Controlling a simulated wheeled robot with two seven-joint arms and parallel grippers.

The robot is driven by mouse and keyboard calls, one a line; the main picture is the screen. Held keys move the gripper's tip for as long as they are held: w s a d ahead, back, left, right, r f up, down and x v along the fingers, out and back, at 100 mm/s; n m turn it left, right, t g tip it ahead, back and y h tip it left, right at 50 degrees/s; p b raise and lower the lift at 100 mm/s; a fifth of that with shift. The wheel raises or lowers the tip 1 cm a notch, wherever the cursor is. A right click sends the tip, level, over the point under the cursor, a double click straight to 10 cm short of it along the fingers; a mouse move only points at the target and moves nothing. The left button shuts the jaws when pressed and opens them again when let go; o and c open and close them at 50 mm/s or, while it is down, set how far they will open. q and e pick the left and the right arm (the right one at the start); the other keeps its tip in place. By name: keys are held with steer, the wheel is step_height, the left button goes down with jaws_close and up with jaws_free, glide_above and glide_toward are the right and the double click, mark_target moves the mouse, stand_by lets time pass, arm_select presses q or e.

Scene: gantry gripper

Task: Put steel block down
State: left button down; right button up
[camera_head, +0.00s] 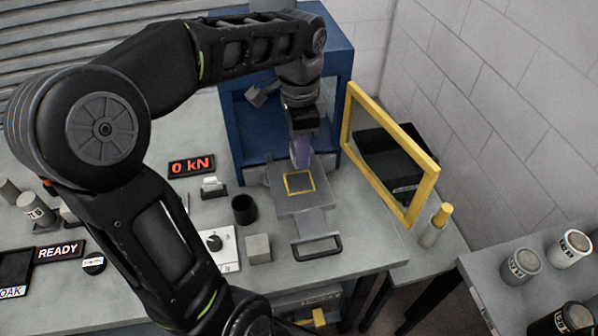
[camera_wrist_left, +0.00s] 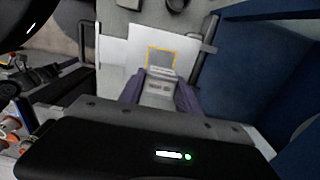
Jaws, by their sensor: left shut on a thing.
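My left gripper (camera_head: 300,158) reaches down inside the blue press frame, with its purple fingers over the back part of a grey plate (camera_head: 318,197) marked with a yellow square. In the left wrist view, the purple fingers (camera_wrist_left: 158,100) are shut on a grey steel block (camera_wrist_left: 157,87). Beyond the block, the yellow square (camera_wrist_left: 161,57) shows on the plate. In the head view the held block is hidden by the fingers. I cannot tell whether it touches the plate. My right gripper is not in view.
The blue press frame (camera_head: 340,60) surrounds the gripper at the back. A yellow-framed guard door (camera_head: 424,190) stands open at the right. A grey cube (camera_head: 258,249), a black cup (camera_head: 244,209) and a "0 kN" display (camera_head: 191,166) are on the bench.

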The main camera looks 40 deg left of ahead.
mark_target(299, 183)
arm_select(q)
steer(key=shift+f, duration=1.7)
steer(key=shift+f, duration=1.85)
steer(key=shift+f, duration=0.15)
steer(key=c, duration=0.9)
jaws_free()
steer(key=shift+o, duration=0.2)
step_height(299, 183, up, 12)
steer(key=shift+r, duration=0.15)
